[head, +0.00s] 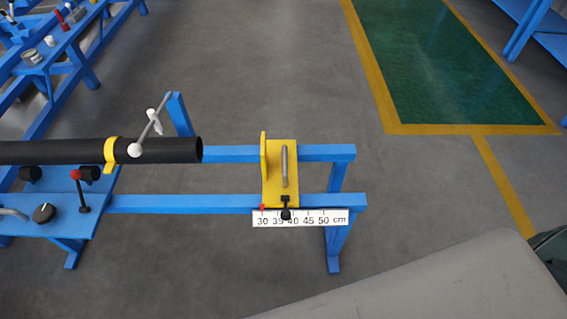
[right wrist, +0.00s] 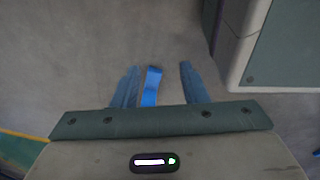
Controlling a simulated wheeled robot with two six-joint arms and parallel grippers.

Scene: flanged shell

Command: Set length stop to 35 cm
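The length stop (head: 282,180) is a yellow carriage with an upright plate at its left and a grey handle on top. It sits across two blue rails (head: 230,203). A black clamp knob (head: 286,214) hangs at its front edge. A small red pointer (head: 262,207) stands at about the 30 mark of the white cm scale (head: 335,219). The knob partly covers the 40 label. My right gripper (right wrist: 160,66) shows in the right wrist view, its two fingers apart with nothing held between them, away from the stop. My left gripper is not in view.
A black pipe (head: 170,151) comes in from the left, under a yellow clamp (head: 110,153), its open end short of the stop. A red-knobbed lever (head: 77,175) and black dial (head: 44,213) are on the blue panel.

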